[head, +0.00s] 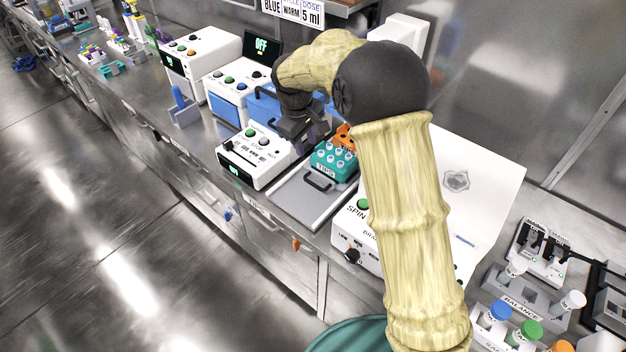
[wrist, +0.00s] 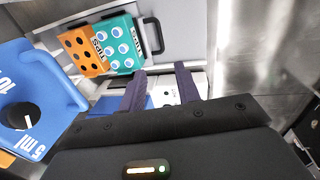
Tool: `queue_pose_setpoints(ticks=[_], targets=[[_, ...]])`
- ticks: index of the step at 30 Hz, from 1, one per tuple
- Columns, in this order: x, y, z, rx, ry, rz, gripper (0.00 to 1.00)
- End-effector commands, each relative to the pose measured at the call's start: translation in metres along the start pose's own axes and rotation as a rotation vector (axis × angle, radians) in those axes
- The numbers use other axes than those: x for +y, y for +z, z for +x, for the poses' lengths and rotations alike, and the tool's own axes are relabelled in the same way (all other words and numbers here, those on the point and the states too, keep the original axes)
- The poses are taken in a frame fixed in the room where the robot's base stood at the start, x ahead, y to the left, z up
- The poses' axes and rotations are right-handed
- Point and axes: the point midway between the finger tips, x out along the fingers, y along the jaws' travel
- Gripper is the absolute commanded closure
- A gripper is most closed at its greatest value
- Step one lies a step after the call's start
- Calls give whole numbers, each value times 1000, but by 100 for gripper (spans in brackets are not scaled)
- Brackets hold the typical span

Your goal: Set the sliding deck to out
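The sliding deck (head: 290,200) is a flat grey plate on the bench in the head view, with a dark bar handle (head: 318,181) near its front. A teal rack (head: 333,160) and an orange rack (head: 344,137) stand behind the handle. In the wrist view the deck (wrist: 181,35) lies at the top, with its handle (wrist: 153,36) beside the teal rack (wrist: 119,46). My gripper (wrist: 161,72) is open there, its two dark purple fingers apart, with nothing seen between them. In the head view my gripper (head: 312,135) is left of the racks, apart from the handle and partly hidden.
A white box with buttons (head: 257,155) stands left of the deck. A white SPIN device (head: 351,235) stands to its right, partly behind my arm. A blue 5 ml device (wrist: 40,95) is close on the left in the wrist view. The floor before the bench is clear.

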Motion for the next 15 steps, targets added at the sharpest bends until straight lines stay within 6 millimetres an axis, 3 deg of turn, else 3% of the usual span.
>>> queue_pose_setpoints(ticks=[8,15], targets=[[0,1,14,-2,-1,2,67],[1,2,52,-3,-2,4,67]])
